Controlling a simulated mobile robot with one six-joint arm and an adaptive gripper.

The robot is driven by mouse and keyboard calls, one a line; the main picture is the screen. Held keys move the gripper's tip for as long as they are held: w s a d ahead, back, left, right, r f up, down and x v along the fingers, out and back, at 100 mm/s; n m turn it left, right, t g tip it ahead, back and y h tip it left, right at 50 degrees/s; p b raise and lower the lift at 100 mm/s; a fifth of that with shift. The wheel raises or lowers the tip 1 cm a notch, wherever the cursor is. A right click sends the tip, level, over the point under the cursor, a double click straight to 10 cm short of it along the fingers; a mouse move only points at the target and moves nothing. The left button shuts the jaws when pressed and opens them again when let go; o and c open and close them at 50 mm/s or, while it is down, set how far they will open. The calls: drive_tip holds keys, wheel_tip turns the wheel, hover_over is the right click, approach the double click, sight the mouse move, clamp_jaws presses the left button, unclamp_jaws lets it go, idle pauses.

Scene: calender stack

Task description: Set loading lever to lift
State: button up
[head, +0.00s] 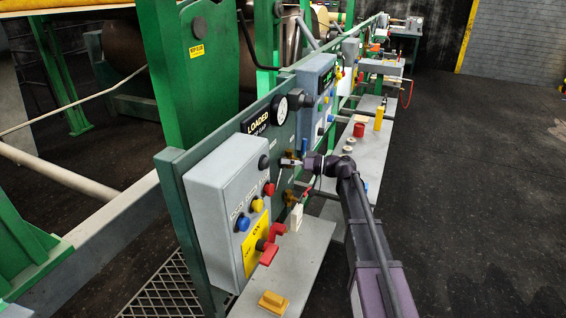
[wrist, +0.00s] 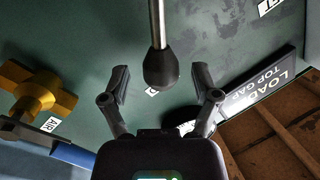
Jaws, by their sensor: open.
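The loading lever shows in the wrist view as a metal rod (wrist: 157,25) ending in a black knob (wrist: 161,68). My gripper (wrist: 161,76) is open, with one finger on each side of the knob and a visible gap to each. I cannot tell the depth between knob and fingers. In the head view my gripper (head: 287,162) is at the green panel, just right of the grey button box; the lever is too small there to make out clearly.
A brass valve handle (wrist: 35,92) sits near an AIR label. The grey button box (head: 222,205) carries blue, yellow and red buttons. A round gauge (head: 279,109) is above my gripper. A grey shelf (head: 300,262) runs below; dark floor on the right is open.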

drive_tip(key=shift+a, duration=0.5)
drive_tip(key=shift+c, duration=0.2)
clamp_jaws()
drive_tip(key=shift+w, duration=0.1)
